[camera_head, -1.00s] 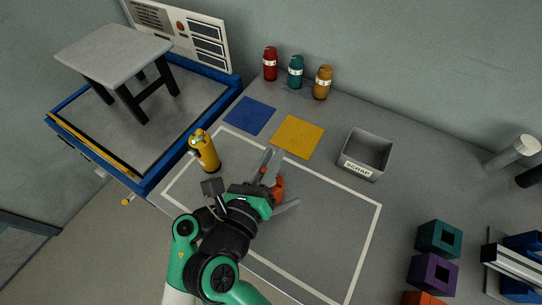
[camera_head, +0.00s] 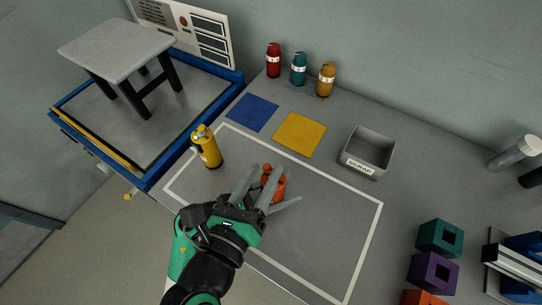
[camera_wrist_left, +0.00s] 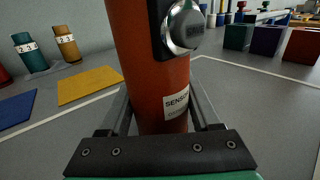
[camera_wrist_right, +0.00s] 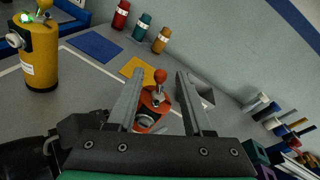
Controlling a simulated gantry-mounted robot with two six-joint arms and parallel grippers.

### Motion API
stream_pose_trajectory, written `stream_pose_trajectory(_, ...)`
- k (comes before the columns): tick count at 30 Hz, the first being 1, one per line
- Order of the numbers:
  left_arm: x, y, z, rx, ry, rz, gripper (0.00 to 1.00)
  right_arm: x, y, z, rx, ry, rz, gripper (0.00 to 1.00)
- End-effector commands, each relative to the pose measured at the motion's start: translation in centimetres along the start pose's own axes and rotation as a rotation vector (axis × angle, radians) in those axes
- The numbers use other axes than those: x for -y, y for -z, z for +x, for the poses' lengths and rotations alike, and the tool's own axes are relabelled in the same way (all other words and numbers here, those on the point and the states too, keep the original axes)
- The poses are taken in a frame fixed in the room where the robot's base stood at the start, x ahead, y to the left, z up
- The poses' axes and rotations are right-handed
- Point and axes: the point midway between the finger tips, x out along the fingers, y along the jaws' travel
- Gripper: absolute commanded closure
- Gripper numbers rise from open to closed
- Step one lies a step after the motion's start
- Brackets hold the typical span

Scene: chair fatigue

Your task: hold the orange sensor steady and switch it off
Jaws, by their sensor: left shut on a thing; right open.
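The orange sensor (camera_head: 277,187) stands inside the white outline on the bench, partly hidden by my grippers. In the left wrist view, its orange cylinder (camera_wrist_left: 150,75) stands upright between the left fingers, with a silver knob (camera_wrist_left: 185,27) on a black plate and a "SENSOR" label. My left gripper (camera_head: 280,201) is shut on its body. My right gripper (camera_head: 260,169) is open and empty. In the right wrist view, the sensor's red ball top (camera_wrist_right: 160,76) shows between the open fingers, and a silver ring (camera_wrist_right: 145,121) below it. I cannot tell whether the fingers touch it.
A yellow sensor (camera_head: 207,149) stands left of the orange one; its green light (camera_wrist_right: 28,17) shows. Blue (camera_head: 252,112) and yellow (camera_head: 300,134) mats and a grey SCRAP bin (camera_head: 366,153) lie behind. Coloured blocks (camera_head: 433,270) are at right.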

Motion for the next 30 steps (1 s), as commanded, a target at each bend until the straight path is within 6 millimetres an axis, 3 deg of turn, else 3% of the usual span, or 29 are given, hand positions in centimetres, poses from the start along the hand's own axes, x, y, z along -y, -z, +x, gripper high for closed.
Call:
stream_pose_trajectory(3, 0.0, 0.0, 0.0, 0.000, 0.000, 0.000, 0.99, -0.2, 0.0, -3.0, 0.002, -0.006, 0.000, 0.49)
stream_pose_trajectory(9, 0.0, 0.0, 0.0, 0.000, 0.000, 0.000, 0.99, -0.1, 0.0, -6.1, 0.000, -0.002, -0.001, 0.49)
stream_pose_trajectory(22, 0.0, 0.0, 0.0, 0.000, 0.000, 0.000, 0.99, 0.0, 0.0, -6.6, 0.000, 0.000, -0.001, 0.49)
stream_pose_trajectory(23, 0.0, 0.0, 0.0, 0.000, 0.000, 0.000, 0.31, 0.0, 0.0, -6.6, 0.000, 0.000, -0.001, 0.49)
stream_pose_trajectory(28, 0.0, 0.0, 0.0, 0.000, 0.000, 0.000, 0.01, 0.0, 0.0, -6.6, 0.000, 0.000, -0.001, 0.49)
stream_pose_trajectory(30, 0.0, 0.0, 0.0, 0.000, 0.000, 0.000, 0.01, 0.0, 0.0, -6.6, 0.000, 0.000, -0.001, 0.49)
